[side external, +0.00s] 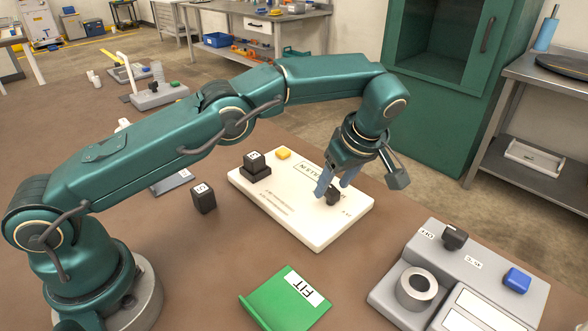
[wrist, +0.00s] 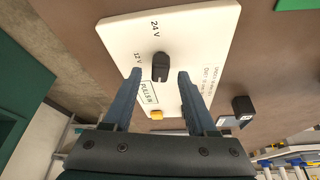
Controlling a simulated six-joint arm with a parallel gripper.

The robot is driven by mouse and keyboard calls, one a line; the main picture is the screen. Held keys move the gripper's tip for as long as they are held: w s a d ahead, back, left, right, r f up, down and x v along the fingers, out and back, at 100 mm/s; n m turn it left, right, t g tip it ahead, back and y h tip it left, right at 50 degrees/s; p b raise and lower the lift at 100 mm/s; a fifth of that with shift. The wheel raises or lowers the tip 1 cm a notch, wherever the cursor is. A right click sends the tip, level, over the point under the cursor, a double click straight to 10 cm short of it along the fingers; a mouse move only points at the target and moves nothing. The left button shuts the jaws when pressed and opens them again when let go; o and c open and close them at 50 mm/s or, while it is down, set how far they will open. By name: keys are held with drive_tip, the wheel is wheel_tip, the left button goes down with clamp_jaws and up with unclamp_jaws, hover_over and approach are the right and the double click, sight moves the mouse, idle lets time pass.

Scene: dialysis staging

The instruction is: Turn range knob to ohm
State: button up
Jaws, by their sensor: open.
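My gripper (side external: 336,184) is open over the white panel (side external: 270,213), pointing down. In the wrist view, a black knob (wrist: 160,68) stands between and just beyond the two fingertips (wrist: 159,78), with a gap on each side. The labels "24 V" and "12 V" are printed beside this knob, which also shows in the side view (side external: 333,196). I read no ohm mark there. Another black knob (side external: 454,237) is on the grey box (side external: 398,308) at the right, beside an "OFF" label and a second label too small to read surely.
The white panel also carries a black block (side external: 255,168) and a yellow button (side external: 283,153). A black labelled cube (side external: 204,199) stands left of it. A green "FIT" piece (side external: 270,298) lies in front. The grey box has a blue button (side external: 517,280) and a ring (side external: 417,288).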

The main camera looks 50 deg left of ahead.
sight(333, 190)
drive_tip(key=shift+r, duration=1.7)
drive_tip(key=s+a+r, duration=0.3)
drive_tip(key=a+r, duration=0.3)
drive_tip(key=a, duration=0.5)
drive_tip(key=shift+s+r, duration=0.3)
drive_tip(key=shift+r, duration=0.1)
